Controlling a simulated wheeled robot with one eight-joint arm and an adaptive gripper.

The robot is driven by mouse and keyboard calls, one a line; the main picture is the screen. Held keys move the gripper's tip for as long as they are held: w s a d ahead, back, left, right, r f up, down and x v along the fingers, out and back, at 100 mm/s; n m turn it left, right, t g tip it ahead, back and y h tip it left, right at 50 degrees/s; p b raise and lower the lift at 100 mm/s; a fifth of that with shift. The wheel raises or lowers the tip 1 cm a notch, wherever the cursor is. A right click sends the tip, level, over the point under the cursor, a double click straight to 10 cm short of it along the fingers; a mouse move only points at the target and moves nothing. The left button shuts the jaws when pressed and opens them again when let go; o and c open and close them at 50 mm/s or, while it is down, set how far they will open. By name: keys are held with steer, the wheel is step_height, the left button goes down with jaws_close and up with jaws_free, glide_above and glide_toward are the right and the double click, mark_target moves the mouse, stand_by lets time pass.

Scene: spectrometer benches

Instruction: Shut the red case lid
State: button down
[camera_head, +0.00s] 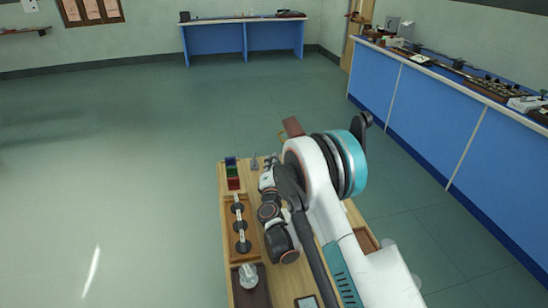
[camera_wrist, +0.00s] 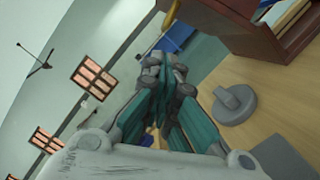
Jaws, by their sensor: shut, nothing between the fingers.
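The red case shows as a dark red-brown box (camera_wrist: 265,38) at the upper right of the tilted wrist view, partly cut off by the frame. In the head view a dark red panel (camera_head: 292,127), which looks like its raised lid, stands up behind my arm at the bench's far end; the rest is hidden. My gripper (camera_wrist: 163,65) points past the left of the box in the wrist view, with its fingers together and empty. It looks apart from the box. I cannot tell the lid's exact angle.
My arm reaches over a wooden bench top (camera_head: 229,200). A grey round base with a knob (camera_wrist: 235,104) stands near the box. Coloured blocks (camera_head: 232,172) and a tray of dark round pieces (camera_head: 239,226) line the left side. Blue benches (camera_head: 420,110) stand right; open floor lies left.

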steer(key=w+r+b, duration=0.1)
steer(key=w+b, duration=0.1)
steer(key=w, duration=0.6)
steer(key=shift+a, duration=0.15)
steer(key=shift+w+r, duration=0.1)
